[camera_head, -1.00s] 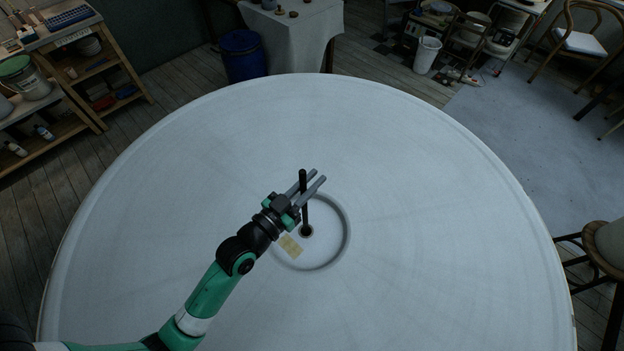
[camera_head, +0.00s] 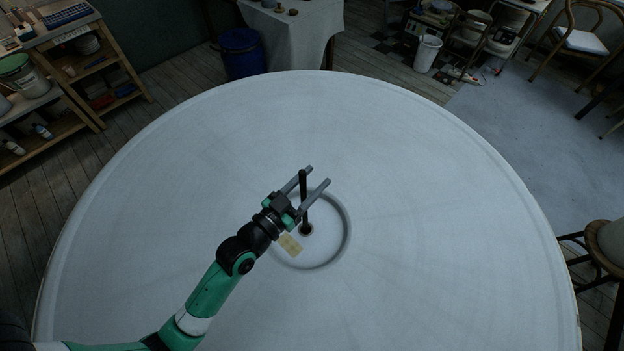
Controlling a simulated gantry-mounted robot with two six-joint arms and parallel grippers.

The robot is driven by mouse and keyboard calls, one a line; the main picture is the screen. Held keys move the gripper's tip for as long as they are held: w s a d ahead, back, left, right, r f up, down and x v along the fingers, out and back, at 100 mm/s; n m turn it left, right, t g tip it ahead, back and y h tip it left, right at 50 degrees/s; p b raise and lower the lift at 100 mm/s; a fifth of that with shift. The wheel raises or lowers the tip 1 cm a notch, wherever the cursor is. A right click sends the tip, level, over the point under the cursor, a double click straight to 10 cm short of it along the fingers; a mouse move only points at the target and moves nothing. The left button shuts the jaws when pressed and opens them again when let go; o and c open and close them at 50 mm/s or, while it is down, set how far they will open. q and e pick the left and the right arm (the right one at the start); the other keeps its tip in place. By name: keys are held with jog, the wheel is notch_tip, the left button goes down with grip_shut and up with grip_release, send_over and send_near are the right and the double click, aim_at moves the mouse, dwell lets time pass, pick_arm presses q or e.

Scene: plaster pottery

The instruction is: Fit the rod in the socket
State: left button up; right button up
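A dark rod (camera_head: 304,205) stands upright near the middle of the round white table. Its lower end is in the dark round socket (camera_head: 306,230), inside a shallow ring-shaped groove. How deep it sits I cannot tell. My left gripper (camera_head: 319,175) is open, with its two grey fingers apart on either side of the rod's upper part. Clear space shows between the rod and the right finger; the left finger is close to the rod. My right gripper is not in view.
The round white table (camera_head: 430,180) is otherwise bare, with wide free room all around. A small yellowish patch (camera_head: 290,244) lies beside the socket. Shelves (camera_head: 75,75), a blue barrel (camera_head: 243,53) and a stool (camera_head: 605,245) stand beyond the table's edge.

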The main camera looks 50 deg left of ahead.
pick_arm(q)
jog(key=shift+f, duration=0.2)
jog(key=s+d+b, duration=0.1)
jog(key=s+b, duration=0.1)
jog(key=s, duration=0.9)
jog(key=shift+s+r, duration=0.15)
jog(key=shift+s, duration=0.15)
dwell(0.4)
